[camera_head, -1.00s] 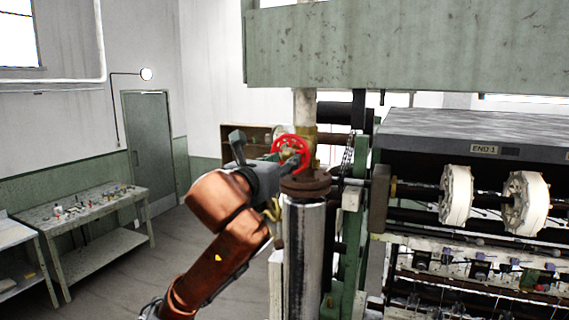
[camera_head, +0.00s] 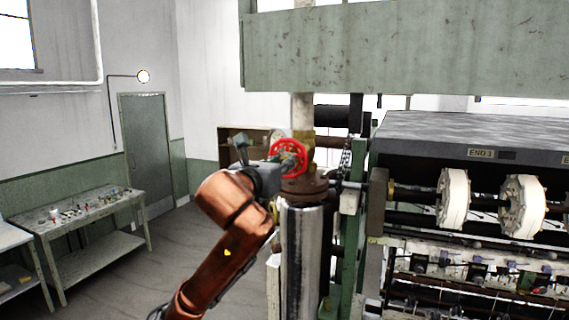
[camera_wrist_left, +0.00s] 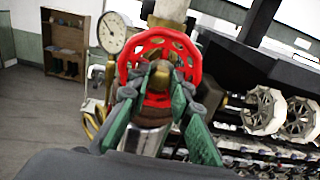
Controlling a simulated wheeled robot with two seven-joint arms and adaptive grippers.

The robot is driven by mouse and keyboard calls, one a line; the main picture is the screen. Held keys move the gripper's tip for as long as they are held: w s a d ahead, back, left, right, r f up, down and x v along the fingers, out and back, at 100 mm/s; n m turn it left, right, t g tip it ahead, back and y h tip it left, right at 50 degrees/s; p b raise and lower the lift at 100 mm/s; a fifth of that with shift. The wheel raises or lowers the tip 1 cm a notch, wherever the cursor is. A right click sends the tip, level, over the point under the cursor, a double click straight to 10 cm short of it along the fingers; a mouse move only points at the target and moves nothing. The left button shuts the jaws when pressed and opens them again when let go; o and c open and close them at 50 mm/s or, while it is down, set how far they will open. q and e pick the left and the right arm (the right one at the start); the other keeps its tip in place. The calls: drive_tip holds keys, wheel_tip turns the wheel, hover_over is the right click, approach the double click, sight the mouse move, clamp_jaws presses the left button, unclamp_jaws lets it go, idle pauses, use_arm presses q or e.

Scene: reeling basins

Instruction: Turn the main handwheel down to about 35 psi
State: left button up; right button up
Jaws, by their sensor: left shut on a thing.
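The red handwheel (camera_head: 288,152) sits on the brass fitting of the vertical pipe, above a dark flange and a shiny metal column. My left gripper (camera_head: 286,164) reaches it from the left. In the left wrist view my left gripper (camera_wrist_left: 160,84) has its green fingers closed at the wheel's middle, and the red wheel (camera_wrist_left: 160,52) shows around and behind the fingertips. The fingers hide part of the hub. A round white pressure gauge (camera_wrist_left: 111,32) stands left of the wheel; its reading is too small to tell. My right gripper is out of view.
A machine with white reels (camera_head: 455,198) fills the right side. A green beam (camera_head: 400,50) hangs overhead. A workbench with small items (camera_head: 80,214) stands at the left, before a grey-green door (camera_head: 147,150). The floor between bench and column is clear.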

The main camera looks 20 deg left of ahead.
use_arm(q)
clamp_jaws()
drive_tip(key=n, duration=0.6)
drive_tip(key=shift+n, duration=0.3)
drive_tip(key=o, duration=0.7)
unclamp_jaws()
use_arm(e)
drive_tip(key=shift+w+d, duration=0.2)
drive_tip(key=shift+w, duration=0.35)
use_arm(q)
drive_tip(key=shift+o, duration=0.2)
drive_tip(key=s+b, duration=0.1)
drive_tip(key=s, duration=0.6)
drive_tip(key=shift+d, duration=0.25)
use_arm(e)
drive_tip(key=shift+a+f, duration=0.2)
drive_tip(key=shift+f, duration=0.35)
